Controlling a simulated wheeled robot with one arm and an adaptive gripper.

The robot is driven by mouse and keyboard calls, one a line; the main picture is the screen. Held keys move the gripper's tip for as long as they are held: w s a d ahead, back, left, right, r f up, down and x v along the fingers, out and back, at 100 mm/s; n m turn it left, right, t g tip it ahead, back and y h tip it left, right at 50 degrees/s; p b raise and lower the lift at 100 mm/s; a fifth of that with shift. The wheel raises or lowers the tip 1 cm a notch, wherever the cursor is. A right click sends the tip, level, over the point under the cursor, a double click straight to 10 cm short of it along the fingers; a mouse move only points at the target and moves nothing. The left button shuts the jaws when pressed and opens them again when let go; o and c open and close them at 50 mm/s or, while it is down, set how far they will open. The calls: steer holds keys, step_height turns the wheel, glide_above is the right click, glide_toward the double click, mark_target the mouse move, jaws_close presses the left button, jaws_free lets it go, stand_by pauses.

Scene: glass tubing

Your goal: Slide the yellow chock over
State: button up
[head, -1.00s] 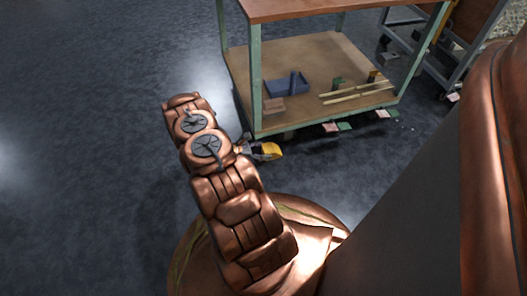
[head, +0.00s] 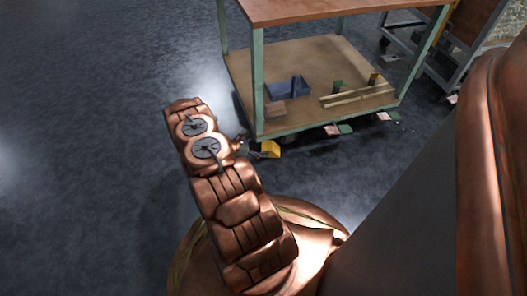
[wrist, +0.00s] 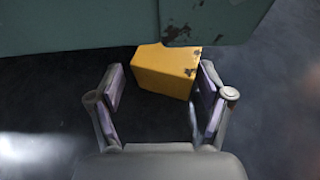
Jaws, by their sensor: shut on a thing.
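The yellow chock (head: 270,149) is on the dark floor at the near lower edge of the green-framed cart. In the wrist view the chock (wrist: 165,72) is a yellow block with worn dark spots, its far side close under the cart's green edge. My gripper (wrist: 161,78) has its two fingers on either side of the chock, the right one against it. A dark gap shows beside the left finger, and contact there is unclear. In the head view my gripper (head: 247,148) is small and partly hidden by my arm.
The cart (head: 256,97) has a low shelf with a blue bin (head: 284,90) and wooden strips (head: 352,98). Pink and green pieces (head: 345,128) lie by its right lower edge. A grey-framed cart (head: 430,60) stands at the right. The floor at left is clear.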

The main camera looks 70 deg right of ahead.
steer(key=o, duration=0.3)
steer(key=shift+w+d, duration=0.1)
steer(key=shift+d, duration=0.8)
steer(key=c, duration=0.3)
steer(key=o, duration=1.3)
steer(key=shift+a, duration=0.1)
steer(key=shift+w, duration=0.1)
steer(key=v, duration=1.2)
